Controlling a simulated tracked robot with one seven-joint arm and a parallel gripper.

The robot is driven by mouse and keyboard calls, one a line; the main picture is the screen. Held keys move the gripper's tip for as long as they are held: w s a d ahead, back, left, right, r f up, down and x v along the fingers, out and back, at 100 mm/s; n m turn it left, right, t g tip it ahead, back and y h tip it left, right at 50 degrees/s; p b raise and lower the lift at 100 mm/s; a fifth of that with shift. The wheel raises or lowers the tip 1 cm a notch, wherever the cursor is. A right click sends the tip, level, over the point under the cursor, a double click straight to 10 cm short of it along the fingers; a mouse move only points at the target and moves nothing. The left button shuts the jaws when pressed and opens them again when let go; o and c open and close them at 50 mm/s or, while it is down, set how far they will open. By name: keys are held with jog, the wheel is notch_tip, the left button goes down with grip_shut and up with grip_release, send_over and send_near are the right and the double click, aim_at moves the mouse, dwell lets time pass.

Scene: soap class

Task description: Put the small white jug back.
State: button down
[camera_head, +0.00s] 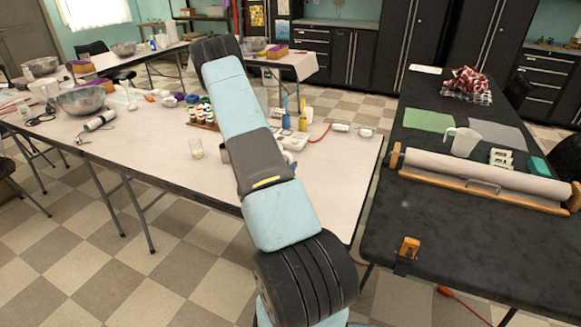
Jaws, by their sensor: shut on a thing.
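A white jug (463,142) with a handle on its left stands upright on the black table (415,240) at the right, behind a long pale roll. Another pale jug-like vessel (45,90) stands at the far left of the long white table (330,190). I cannot tell which, if either, is the small white jug. My arm rises through the middle of the view and hides part of the white table. My gripper does not show, nor anything in it.
The pale roll (485,175) lies on a wooden holder along the black table. An orange clamp (409,247) sits at its front edge. The white table's right end is fairly clear.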

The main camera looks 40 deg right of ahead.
jog(key=c, duration=1.1)
grip_release()
jog(key=shift+a, duration=0.15)
